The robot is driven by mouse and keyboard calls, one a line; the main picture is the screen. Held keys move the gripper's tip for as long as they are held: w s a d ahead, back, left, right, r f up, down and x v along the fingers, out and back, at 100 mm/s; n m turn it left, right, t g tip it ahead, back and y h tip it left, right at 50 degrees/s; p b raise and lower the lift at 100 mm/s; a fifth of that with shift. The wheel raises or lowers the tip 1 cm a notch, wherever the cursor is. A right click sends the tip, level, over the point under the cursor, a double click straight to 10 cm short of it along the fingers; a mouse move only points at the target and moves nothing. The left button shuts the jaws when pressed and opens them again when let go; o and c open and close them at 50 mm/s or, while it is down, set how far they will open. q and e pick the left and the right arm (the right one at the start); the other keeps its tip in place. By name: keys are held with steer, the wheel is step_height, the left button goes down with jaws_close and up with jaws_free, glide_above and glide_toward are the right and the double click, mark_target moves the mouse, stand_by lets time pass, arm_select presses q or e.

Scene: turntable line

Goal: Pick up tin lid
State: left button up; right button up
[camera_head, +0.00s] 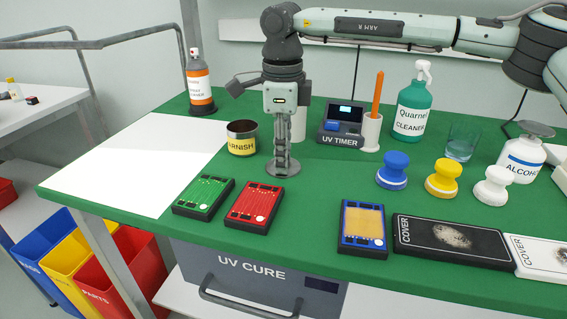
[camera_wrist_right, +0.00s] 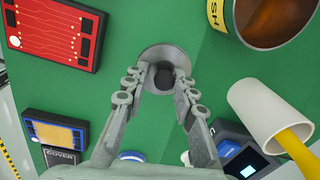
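The tin lid (camera_head: 286,169) is a small grey disc lying on the green table, right of the open varnish tin (camera_head: 242,141). In the right wrist view the lid (camera_wrist_right: 150,53) shows a dark round knob in its middle. My right gripper (camera_head: 282,158) points straight down over the lid. In the wrist view my right gripper (camera_wrist_right: 162,80) is open, with its fingertips apart on either side of the knob. Whether the fingers touch it I cannot tell. My left gripper is not in view.
Green (camera_head: 203,195) and red (camera_head: 255,206) boards lie in front of the lid. The UV timer (camera_head: 341,130) and a holder (camera_head: 371,133) with an orange stick stand behind right. Blue (camera_head: 392,171), yellow (camera_head: 442,178) and white stamps stand to the right.

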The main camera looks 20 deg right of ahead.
steer(key=shift+f, duration=0.15)
jaws_close()
